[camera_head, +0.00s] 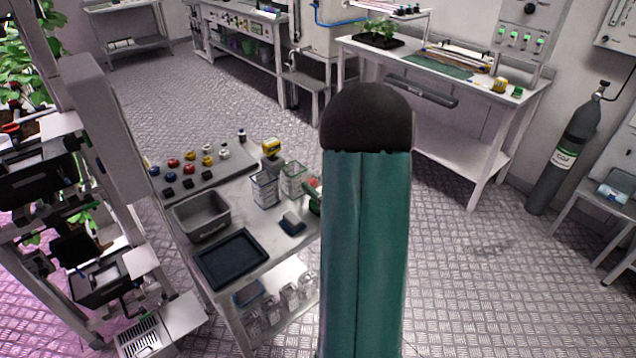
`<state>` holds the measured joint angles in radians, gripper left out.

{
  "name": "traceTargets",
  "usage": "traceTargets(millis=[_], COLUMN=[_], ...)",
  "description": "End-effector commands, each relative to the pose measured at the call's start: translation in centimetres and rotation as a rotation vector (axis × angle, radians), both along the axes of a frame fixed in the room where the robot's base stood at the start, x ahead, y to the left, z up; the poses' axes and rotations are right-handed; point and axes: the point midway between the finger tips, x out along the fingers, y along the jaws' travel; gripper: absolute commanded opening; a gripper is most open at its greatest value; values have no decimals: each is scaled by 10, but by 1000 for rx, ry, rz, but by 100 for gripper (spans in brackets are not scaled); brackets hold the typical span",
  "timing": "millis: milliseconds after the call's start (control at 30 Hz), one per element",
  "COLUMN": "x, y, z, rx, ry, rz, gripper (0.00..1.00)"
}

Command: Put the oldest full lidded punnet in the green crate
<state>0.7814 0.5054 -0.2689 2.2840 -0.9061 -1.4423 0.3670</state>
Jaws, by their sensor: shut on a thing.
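My teal arm with its dark rounded joint stands upright in the middle of the view and hides what is behind it. My gripper does not show. I cannot make out a lidded punnet or a green crate for certain. Two pale boxy containers, one with a bluish edge (265,190) and one with a green edge (293,181), stand on the near bench. Their contents and any dates are too small to read. A small red and green item (314,193) is partly hidden by my arm beside them.
The near bench (272,243) also holds a grey bin (229,221), a dark blue tray (231,278) and several coloured knobs. A plant rack (103,125) stands at left. A far bench (520,97) and a gas cylinder (563,150) stand at right. Floor between is clear.

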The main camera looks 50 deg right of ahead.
Motion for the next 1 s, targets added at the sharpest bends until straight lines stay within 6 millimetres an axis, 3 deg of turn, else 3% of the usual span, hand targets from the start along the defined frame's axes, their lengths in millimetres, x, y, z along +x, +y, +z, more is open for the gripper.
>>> traceTargets(millis=[467,500,600,1000], x=[1,1,2,2], y=[0,0,1,1], z=[-11,-12,-11,-5], rx=[2,1,1,-1], ry=[0,0,-1,-2], rz=[0,0,1,1], gripper=[29,56,76,76])
